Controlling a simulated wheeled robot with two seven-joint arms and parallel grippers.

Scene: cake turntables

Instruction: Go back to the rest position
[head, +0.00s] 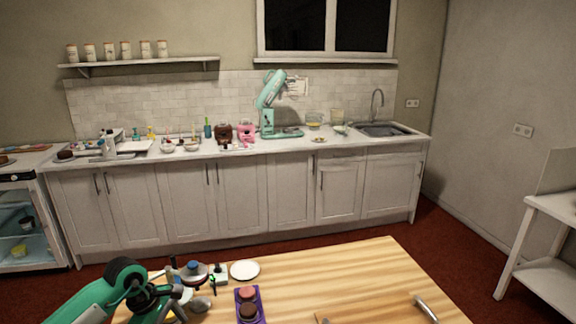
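My teal and black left arm comes in from the lower left over the wooden table (330,275). My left gripper (178,294) is at the table's left end, among small items; its fingers are too small and cluttered to tell open from shut. Just beyond it stands a small round stand with a dark blue and reddish top (194,268). My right arm and gripper do not show.
A curved metal piece (426,308) lies at the front right. The table's middle is clear. A cluttered counter (340,145) with a teal mixer (268,98) stands behind.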

